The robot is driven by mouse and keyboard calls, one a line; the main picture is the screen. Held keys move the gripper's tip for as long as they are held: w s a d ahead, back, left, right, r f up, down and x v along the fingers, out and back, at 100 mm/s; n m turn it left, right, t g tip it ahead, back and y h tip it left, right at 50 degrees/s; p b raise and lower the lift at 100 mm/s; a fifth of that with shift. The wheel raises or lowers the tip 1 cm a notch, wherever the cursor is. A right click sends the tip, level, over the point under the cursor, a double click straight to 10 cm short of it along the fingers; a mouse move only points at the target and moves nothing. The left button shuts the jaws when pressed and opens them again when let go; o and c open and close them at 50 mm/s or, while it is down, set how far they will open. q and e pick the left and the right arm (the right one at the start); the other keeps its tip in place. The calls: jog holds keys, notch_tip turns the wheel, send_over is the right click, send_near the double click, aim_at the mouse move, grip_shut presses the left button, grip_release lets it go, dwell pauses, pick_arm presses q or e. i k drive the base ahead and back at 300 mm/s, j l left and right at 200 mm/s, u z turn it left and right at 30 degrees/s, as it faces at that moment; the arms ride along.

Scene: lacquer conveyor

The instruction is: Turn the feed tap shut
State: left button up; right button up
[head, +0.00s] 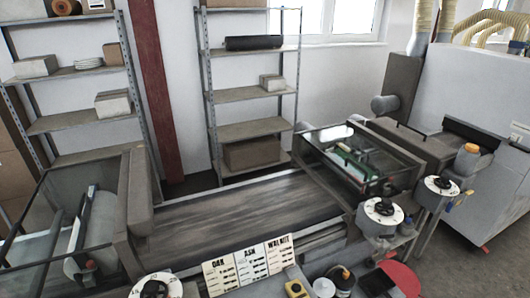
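I cannot pick out the feed tap for certain. Three round white dials with black knobs show in the head view: one at the bottom left (154,289), one at the right end of the conveyor (383,208), and one further right (440,185). Whether any of these is the feed tap, and how each is set, I cannot tell. A small dark fitting with an orange part (343,276) at the bottom edge is too small to make out. Neither of my grippers is in view.
The grey conveyor belt (235,212) runs across the middle and looks empty. Glass-covered units stand at its left (60,215) and right (360,155). Shelves (250,94) stand behind.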

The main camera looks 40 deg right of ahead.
aim_at(449, 206)
jog(key=z, duration=1.35)
